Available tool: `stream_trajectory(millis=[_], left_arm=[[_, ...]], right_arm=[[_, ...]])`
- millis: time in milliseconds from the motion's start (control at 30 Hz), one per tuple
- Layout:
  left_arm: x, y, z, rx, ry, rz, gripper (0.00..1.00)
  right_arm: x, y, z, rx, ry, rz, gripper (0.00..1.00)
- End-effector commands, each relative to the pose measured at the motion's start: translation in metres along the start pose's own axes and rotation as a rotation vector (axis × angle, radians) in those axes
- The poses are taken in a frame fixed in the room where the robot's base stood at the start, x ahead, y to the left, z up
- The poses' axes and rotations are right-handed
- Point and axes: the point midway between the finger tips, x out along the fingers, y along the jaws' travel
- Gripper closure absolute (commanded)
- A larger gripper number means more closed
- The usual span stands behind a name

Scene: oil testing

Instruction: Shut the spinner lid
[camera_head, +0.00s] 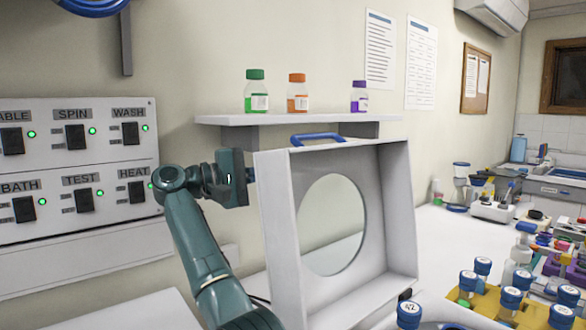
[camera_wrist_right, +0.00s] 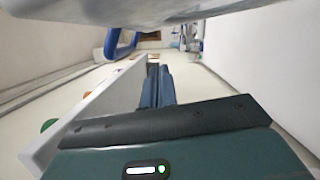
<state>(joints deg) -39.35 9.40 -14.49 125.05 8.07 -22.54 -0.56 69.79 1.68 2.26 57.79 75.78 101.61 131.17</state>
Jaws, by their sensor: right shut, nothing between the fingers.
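The spinner lid (camera_head: 280,230) is a white box-like frame with a round clear window (camera_head: 331,224). It stands raised, with its blue handle (camera_head: 318,138) along the top edge. My right gripper (camera_head: 252,174) is at the lid's left edge, its fingers pointing right and partly hidden behind the lid. I cannot tell whether they touch it. In the right wrist view the closed, empty dark fingers (camera_wrist_right: 158,82) point away from the camera, with a blue handle (camera_wrist_right: 121,42) beyond at upper left. My left gripper is out of view.
A wall shelf (camera_head: 300,119) with green-, orange- and purple-capped bottles is just above and behind the lid. A switch panel (camera_head: 75,160) is on the wall at left. Blue-capped vials (camera_head: 511,298) stand at lower right.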

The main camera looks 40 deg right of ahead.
Motion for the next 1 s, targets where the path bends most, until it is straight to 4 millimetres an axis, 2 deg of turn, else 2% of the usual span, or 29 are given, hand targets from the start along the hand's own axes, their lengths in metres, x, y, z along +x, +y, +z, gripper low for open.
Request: stream_trajectory(millis=[100, 300, 500, 1000], left_arm=[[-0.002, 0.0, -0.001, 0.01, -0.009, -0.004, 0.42], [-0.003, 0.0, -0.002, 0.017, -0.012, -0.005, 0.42], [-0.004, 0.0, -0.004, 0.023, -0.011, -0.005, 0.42], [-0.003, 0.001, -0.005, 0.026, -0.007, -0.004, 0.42]], right_arm=[[0.028, 0.002, 0.001, 0.001, -0.004, 0.001, 1.0], [0.03, 0.001, 0.023, 0.001, 0.0, 0.002, 1.0], [0.033, 0.0, 0.036, -0.001, 0.0, 0.0, 1.0], [0.034, 0.0, 0.039, 0.001, 0.0, -0.001, 1.0]])
